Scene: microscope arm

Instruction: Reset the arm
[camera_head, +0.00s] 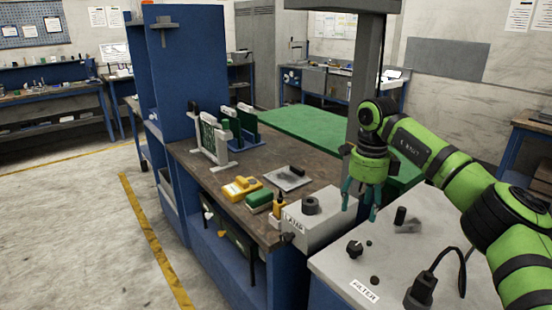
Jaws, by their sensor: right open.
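My right gripper (360,213) hangs from the green arm that comes in from the right. Its teal fingers point down and stand apart, with nothing seen between them. It appears above the light grey housing labelled FILTER (330,262), near a short black upright knob (400,215); the height between them is hard to judge. A grey upright post (367,75) with a dark horizontal head (345,4) stands behind the gripper. I cannot tell whether this is the arm of the task. My left gripper is out of view.
A black plug (420,290) with a cable stands on the FILTER housing, beside black knobs (355,248). The brown bench (225,180) holds a yellow block (242,188), a green block (259,200) and upright racks (212,138). Open floor (70,230) lies left.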

